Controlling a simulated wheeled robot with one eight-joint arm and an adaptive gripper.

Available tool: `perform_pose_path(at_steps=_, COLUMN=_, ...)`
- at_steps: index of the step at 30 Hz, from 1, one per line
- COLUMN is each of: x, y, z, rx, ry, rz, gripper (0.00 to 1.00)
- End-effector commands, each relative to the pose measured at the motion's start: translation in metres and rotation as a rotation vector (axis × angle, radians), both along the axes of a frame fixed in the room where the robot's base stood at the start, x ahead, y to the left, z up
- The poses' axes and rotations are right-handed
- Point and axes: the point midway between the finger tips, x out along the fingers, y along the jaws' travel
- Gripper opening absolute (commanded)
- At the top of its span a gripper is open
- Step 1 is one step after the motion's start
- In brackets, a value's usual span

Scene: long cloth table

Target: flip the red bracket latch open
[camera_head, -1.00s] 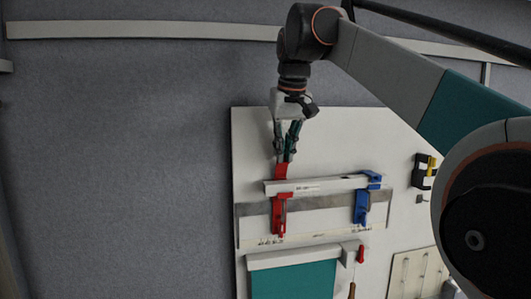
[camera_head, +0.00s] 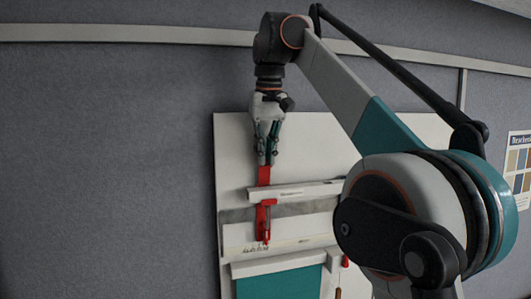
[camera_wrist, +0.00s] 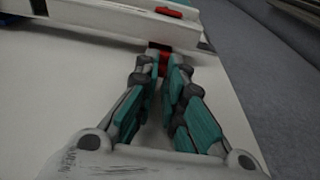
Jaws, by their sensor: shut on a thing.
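The red bracket latch (camera_head: 264,176) stands up from the white bar, with the lower part of its red bracket (camera_head: 263,222) below the bar. My gripper (camera_head: 266,161) is above it, pointing down, with its fingertips closed on the upper end of the red lever. In the wrist view my teal-padded fingers (camera_wrist: 162,66) come close together, with a little red (camera_wrist: 160,47) at their tips. Another red piece (camera_wrist: 168,12) shows on the bar beyond. The grip itself is partly hidden by the fingers.
The white bar (camera_head: 314,190) runs across a white board (camera_head: 228,150) fixed on grey cloth. A white-edged teal panel (camera_head: 282,284) lies below, with a small red-handled item (camera_head: 345,262) beside it. My arm covers the board's right side. The left is clear.

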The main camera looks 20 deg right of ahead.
Motion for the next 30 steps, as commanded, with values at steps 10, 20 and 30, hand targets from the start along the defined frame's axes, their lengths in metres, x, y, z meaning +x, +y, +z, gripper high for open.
perform_pose_path(at_steps=10, x=-0.0002, y=0.0000, z=-0.0005, rx=0.000, ry=0.001, rz=0.000, gripper=0.30)
perform_pose_path(at_steps=20, x=-0.0004, y=0.0000, z=-0.0004, rx=0.000, ry=0.000, rz=0.000, gripper=0.30)
perform_pose_path(at_steps=30, x=-0.0038, y=0.0000, z=-0.0013, rx=0.000, ry=-0.080, rz=0.000, gripper=0.30)
